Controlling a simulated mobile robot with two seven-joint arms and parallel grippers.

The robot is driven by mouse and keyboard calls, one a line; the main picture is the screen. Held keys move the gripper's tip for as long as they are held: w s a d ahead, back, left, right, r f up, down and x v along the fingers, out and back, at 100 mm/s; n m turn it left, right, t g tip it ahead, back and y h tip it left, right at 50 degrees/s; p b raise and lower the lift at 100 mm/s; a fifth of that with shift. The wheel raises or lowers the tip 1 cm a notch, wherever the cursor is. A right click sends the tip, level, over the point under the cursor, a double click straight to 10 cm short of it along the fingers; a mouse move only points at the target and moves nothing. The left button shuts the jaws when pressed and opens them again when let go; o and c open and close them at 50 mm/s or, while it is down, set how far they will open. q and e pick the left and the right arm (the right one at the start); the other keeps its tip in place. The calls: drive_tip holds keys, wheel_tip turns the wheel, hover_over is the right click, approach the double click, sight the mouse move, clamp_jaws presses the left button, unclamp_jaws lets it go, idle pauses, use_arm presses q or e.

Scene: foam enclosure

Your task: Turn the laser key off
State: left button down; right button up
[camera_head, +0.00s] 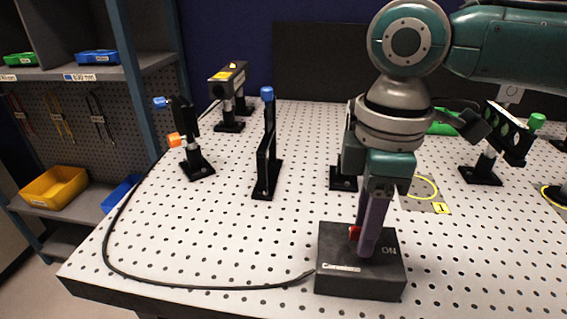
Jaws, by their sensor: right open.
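A black controller box (340,282) stands at the front of the perforated table, with a white "ON" mark on its top. A small red key (354,233) shows on top of the box, partly covered by my right gripper. My right gripper (364,246) points straight down over the box, its fingers at the key, one finger in front of the other in this view. It is open, and I cannot tell whether a finger touches the key. My left gripper is not in view.
A black cable (190,286) runs from the box along the table's left. Optic mounts stand behind: one with a blue knob (267,150), one with an orange knob (190,150), one with a green knob (490,155). A laser (228,80) stands at back left.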

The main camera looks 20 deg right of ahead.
clamp_jaws()
drive_tip(key=shift+r, duration=0.1)
idle(0.5)
